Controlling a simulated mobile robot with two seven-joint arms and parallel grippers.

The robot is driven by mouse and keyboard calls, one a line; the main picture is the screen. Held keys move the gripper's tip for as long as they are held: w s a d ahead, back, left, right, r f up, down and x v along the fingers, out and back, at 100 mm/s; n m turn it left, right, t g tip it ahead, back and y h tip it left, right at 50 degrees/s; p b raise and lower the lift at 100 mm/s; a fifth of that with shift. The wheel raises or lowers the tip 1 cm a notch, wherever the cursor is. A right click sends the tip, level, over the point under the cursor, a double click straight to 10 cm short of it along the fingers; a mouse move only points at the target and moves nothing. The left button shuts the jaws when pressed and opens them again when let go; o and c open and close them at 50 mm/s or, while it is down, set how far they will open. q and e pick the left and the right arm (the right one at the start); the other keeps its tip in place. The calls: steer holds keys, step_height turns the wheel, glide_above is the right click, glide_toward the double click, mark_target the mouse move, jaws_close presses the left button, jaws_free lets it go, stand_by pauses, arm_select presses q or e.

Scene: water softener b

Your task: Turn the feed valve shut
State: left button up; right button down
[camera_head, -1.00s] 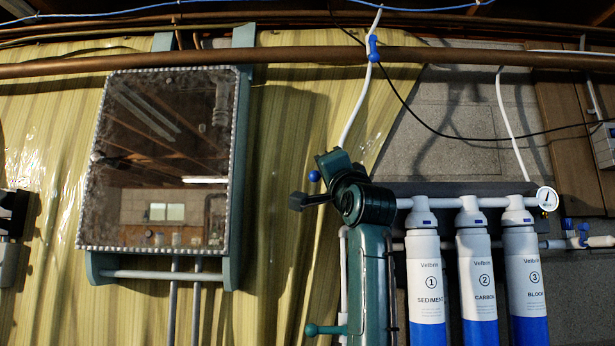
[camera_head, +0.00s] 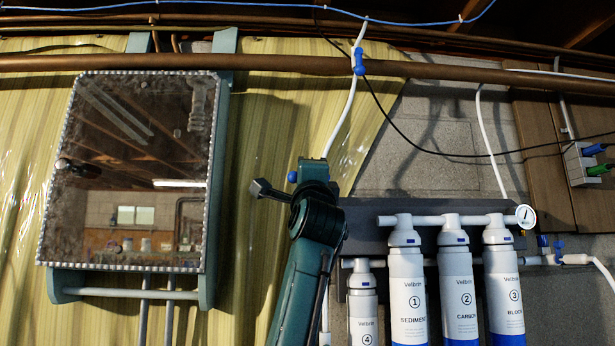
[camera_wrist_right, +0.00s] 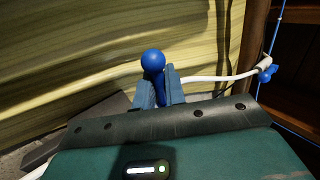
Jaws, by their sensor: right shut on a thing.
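The feed valve appears to be on the white tube (camera_head: 349,105) that runs down the wall. Its handle has a blue ball end (camera_wrist_right: 153,61), which also shows in the head view (camera_head: 292,177). My right gripper (camera_wrist_right: 163,88) is shut on the blue stem below the ball, one finger on each side. The valve body is hidden behind the gripper. In the head view my right gripper (camera_head: 311,172) is against the tube, in front of the striped sheeting. My left gripper is out of view.
A mirrored cabinet (camera_head: 135,170) hangs at left. Filter cartridges (camera_head: 408,295) with a gauge (camera_head: 526,216) stand close to the right of my arm.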

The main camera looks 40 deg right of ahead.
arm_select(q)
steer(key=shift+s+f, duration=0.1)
arm_select(e)
steer(key=c, duration=1.8)
jaws_free()
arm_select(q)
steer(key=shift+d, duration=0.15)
arm_select(e)
steer(key=shift+d, duration=0.1)
